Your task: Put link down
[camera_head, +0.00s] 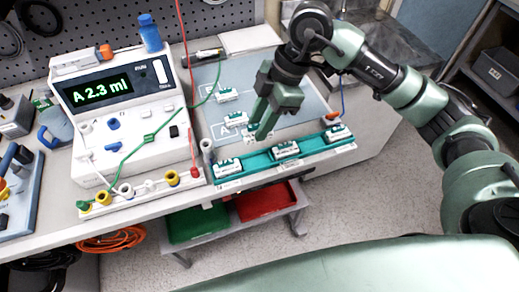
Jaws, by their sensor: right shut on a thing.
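My right gripper (262,131) reaches down over the grey-blue mat (302,80), just behind the teal rail (257,163). It is shut on a small white-and-green link (249,130), mostly hidden by the fingers. I cannot tell whether this link touches the mat. Two similar links lie on the mat to the left, one farther back (227,96) and one nearer (235,119). Three more sit along the rail: left (228,167), middle (286,150) and right (339,134). My left gripper is not in view.
A white pump tester (130,130) reading "A 2.3 ml" stands left of the mat, with green and red leads. A green bin (196,224) and a red bin (266,202) sit below the table's front edge. The mat's back right is clear.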

